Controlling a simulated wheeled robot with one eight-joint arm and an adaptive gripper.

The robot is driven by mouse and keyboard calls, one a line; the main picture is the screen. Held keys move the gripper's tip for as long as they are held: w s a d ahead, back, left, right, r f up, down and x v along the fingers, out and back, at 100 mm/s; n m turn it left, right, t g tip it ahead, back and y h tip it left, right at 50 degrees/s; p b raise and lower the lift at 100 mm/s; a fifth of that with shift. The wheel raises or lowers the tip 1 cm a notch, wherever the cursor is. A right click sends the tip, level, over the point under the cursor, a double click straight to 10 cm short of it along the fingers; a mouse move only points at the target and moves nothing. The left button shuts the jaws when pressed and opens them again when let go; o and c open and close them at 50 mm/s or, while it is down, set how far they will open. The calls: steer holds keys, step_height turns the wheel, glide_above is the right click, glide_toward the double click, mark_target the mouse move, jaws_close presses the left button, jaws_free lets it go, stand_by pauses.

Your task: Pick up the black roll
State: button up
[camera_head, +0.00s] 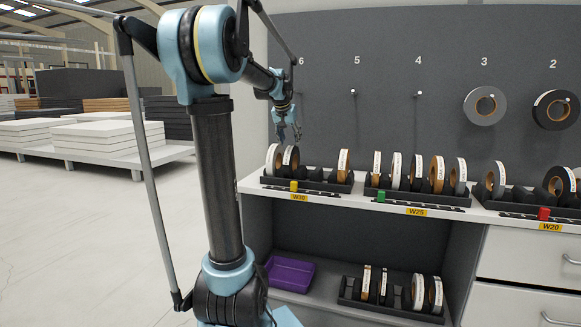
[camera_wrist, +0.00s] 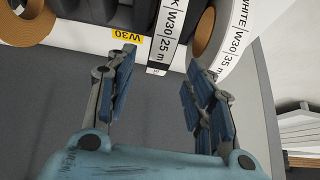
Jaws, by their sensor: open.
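A black roll (camera_head: 291,159) with a brown core stands at the left end of the W30 rack, right beside a white roll (camera_head: 273,157). In the wrist view the black roll (camera_wrist: 168,30) shows its label strip ending in "K | W30 | 25 m", with the white roll (camera_wrist: 235,35) on its right. My gripper (camera_head: 289,138) is above and behind these rolls in the head view. In the wrist view my gripper (camera_wrist: 161,62) is open and empty, its fingers apart, with the black roll's label beyond the gap. I see no contact with the roll.
The W30 rack (camera_head: 310,187) stands on a shelf with W25 and W20 racks of rolls to its right. A grey roll (camera_head: 486,106) and another black roll (camera_head: 556,110) hang on the pegboard. A purple bin (camera_head: 290,274) sits below.

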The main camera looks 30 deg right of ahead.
mark_target(293, 154)
steer(key=x, duration=0.9)
steer(key=shift+w+d+f, duration=0.15)
steer(key=shift+f, duration=0.2)
steer(key=shift+c, duration=0.5)
jaws_close()
